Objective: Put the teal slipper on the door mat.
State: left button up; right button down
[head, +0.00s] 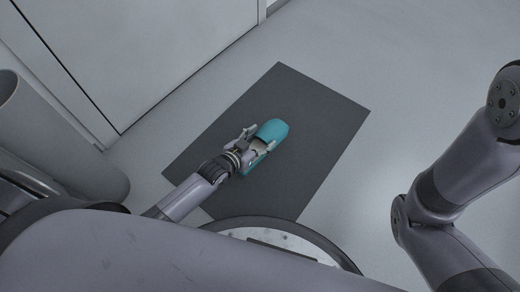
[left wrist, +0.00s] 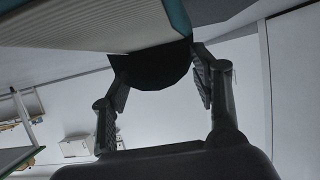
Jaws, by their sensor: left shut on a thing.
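The teal slipper (head: 272,130) is over the middle of the dark grey door mat (head: 322,115) in the head view, its rounded toe pointing up and right. My left gripper (head: 250,146) is shut on the slipper near its open heel end and partly hides it. In the left wrist view, the slipper's teal edge (left wrist: 178,14) shows at the top, and my left gripper (left wrist: 162,78) has a finger on either side of a dark rounded part. I cannot tell whether the slipper touches the mat. My right gripper is out of view.
A white door or panel (head: 130,50) stands at the upper left beyond the mat. A grey cylinder-like object (head: 50,130) stands at the left. Bare pale floor (head: 400,60) lies right of the mat. My right arm shows at the right edge.

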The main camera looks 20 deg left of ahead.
aim_at(255, 150)
pick_arm(q)
notch_tip(255, 150, down, 5)
jog(key=b, duration=0.3)
jog(key=shift+r, duration=0.3)
jog(key=o, duration=1.2)
